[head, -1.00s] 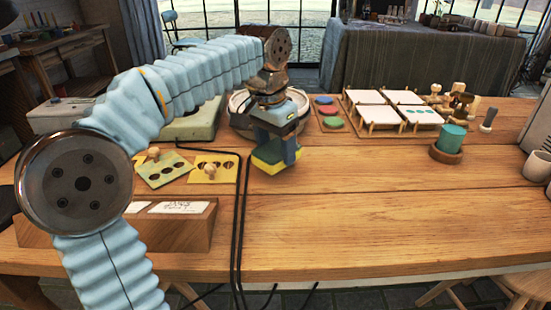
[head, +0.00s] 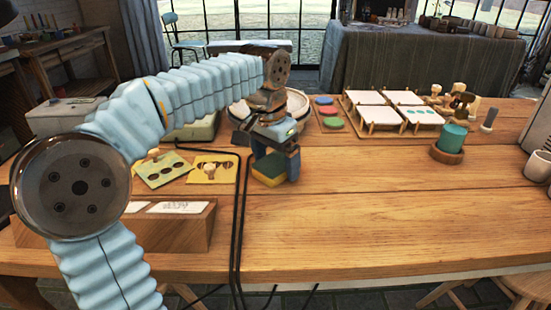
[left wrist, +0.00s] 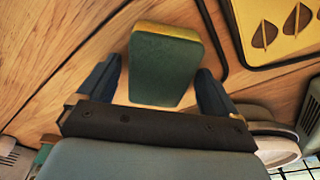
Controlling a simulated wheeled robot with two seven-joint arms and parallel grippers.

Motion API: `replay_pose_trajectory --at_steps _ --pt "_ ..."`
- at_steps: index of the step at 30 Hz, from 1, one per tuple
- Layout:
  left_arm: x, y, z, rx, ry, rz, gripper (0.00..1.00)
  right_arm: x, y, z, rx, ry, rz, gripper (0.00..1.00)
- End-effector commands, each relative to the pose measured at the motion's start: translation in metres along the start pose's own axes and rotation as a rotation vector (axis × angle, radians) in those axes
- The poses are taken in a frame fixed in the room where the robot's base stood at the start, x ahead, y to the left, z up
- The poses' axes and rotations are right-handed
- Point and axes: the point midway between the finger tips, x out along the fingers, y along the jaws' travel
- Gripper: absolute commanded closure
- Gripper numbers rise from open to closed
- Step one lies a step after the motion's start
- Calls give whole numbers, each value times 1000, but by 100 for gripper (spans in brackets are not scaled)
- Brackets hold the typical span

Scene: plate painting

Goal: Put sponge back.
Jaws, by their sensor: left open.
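The sponge (head: 267,169), yellow and dark green, sits on the wooden table just in front of the round pale basin. It also shows in the left wrist view (left wrist: 165,68), between the two fingers, with a visible gap on each side. My left gripper (head: 276,165) is open around the sponge, pointing down, with one dark blue finger on either side. In the left wrist view the gripper (left wrist: 158,85) is spread wider than the sponge. My right gripper is not in view.
Black cables (head: 238,215) run over the table just left of the sponge. Yellow stencil cards (head: 163,170) lie further left. The basin (head: 297,103) stands behind the gripper. A teal cylinder on a wooden base (head: 448,156) is at right. The table's front middle is clear.

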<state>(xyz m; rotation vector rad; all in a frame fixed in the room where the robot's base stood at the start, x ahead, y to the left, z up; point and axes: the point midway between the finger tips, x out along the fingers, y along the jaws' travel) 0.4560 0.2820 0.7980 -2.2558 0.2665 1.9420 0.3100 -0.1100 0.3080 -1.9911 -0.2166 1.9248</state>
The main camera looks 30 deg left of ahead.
Motion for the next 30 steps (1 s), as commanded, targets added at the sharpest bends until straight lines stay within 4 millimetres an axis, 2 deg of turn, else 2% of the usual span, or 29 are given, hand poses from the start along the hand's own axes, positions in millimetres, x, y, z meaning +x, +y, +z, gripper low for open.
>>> replay_pose_trajectory --at_steps 5,18,24,30 --pt "-12 0 -1 0 3 0 7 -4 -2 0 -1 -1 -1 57" --pt "-106 0 -2 1 3 -1 7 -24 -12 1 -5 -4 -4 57" --pt "-123 0 -1 1 1 0 7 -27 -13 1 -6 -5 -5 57" --pt "-123 0 -1 1 0 0 7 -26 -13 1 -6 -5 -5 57"
